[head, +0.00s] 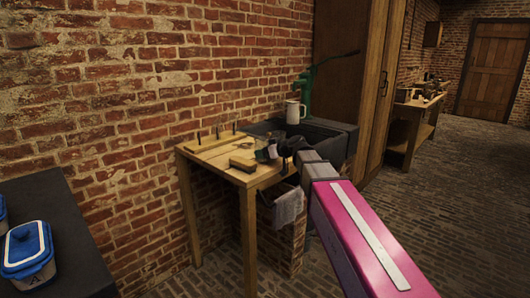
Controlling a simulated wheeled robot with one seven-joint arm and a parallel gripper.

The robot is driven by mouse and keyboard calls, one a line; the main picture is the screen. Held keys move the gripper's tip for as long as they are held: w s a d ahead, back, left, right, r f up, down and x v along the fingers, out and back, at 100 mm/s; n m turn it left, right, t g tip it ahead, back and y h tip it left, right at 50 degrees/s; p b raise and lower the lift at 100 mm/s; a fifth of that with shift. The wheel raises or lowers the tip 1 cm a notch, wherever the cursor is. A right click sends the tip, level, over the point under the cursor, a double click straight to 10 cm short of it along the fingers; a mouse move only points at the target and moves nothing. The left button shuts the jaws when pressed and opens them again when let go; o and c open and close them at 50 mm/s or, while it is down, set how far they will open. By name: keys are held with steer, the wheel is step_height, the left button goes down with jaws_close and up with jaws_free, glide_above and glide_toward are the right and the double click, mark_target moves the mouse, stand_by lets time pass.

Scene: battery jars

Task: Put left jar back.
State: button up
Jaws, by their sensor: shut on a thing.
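My gripper (281,150) is dark and small in the head view, at the end of my pink and grey arm, over the right part of a wooden table beside the sink. It is shut on a small, pale, glassy thing (267,152) that looks like a jar. The jar is partly hidden by the gripper, and I cannot tell whether it touches the tabletop. No second jar can be made out clearly.
The wooden table (216,160) carries a brush (243,163) and a pegged rack (215,140). A white jug (293,112) stands by the dark sink (335,133) and green pump (305,92). A cloth (289,208) hangs below.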

steer(key=o, duration=1.1)
steer(key=shift+c, duration=0.2)
steer(key=shift+s+d+r, duration=0.2)
steer(key=shift+d, duration=0.05)
steer(key=v, duration=1.1)
steer(key=s+d+f+m+g+h, duration=0.2)
steer(key=s+d+f, duration=0.4)
steer(key=f, duration=0.6)
steer(key=s+d+f+m+g+h, duration=0.3)
steer(key=s+d+f+m+h, duration=0.2)
steer(key=f, duration=0.7)
steer(key=s+d+f+m+g+h, duration=0.2)
steer(key=s+d+f+m+h, duration=0.2)
steer(key=s+d+f, duration=0.3)
step_height(320, 180, down, 5)
steer(key=shift+s+d+f+g+h, duration=0.2)
steer(key=shift+s+d+g+h, duration=0.15)
steer(key=shift+d, duration=0.6)
steer(key=shift+w, duration=0.1)
